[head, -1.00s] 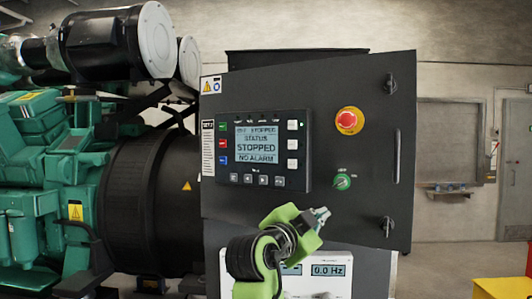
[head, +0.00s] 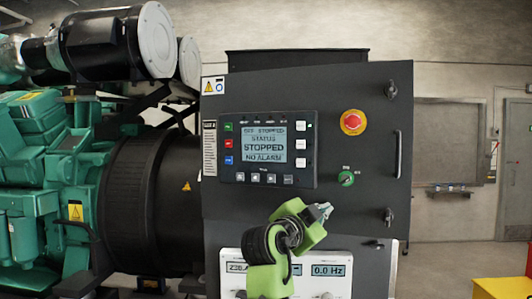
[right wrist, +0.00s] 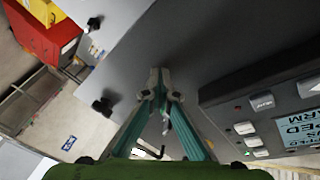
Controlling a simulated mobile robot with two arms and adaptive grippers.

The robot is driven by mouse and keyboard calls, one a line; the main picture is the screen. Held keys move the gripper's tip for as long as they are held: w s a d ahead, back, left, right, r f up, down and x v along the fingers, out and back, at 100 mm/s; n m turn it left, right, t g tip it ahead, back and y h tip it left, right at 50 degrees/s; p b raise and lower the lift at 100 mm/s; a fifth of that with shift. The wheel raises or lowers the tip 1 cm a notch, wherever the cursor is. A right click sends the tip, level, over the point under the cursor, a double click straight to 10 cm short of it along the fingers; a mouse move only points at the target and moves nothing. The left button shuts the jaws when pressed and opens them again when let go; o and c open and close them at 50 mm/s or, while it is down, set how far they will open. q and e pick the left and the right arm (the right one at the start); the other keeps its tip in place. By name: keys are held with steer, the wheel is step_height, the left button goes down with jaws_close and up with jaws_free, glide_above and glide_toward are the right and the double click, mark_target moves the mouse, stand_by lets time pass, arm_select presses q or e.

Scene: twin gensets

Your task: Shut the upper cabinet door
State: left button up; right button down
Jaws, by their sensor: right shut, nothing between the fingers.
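Two latches, upper (head: 391,90) and lower (head: 388,216), sit near that edge. My right gripper (head: 324,210) is shut and empty, in front of the door's lower part. In the right wrist view its fingertips (right wrist: 160,80) overlap the grey door face; contact cannot be told. My left gripper is not in view.
A white meter panel (head: 345,285) is below the door. The green engine (head: 60,150) and a black ribbed housing (head: 150,205) fill the left. A yellow-topped red box (head: 500,288) stands at lower right. Floor shows open on the right.

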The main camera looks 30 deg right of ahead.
steer(key=shift+w+a+x, duration=0.5)
steer(key=shift+w+x, duration=0.4)
steer(key=shift+x, duration=4.1)
steer(key=b+v, duration=0.2)
steer(key=v, duration=0.5)
steer(key=shift+a+f, duration=0.15)
steer(key=shift+v, duration=0.9)
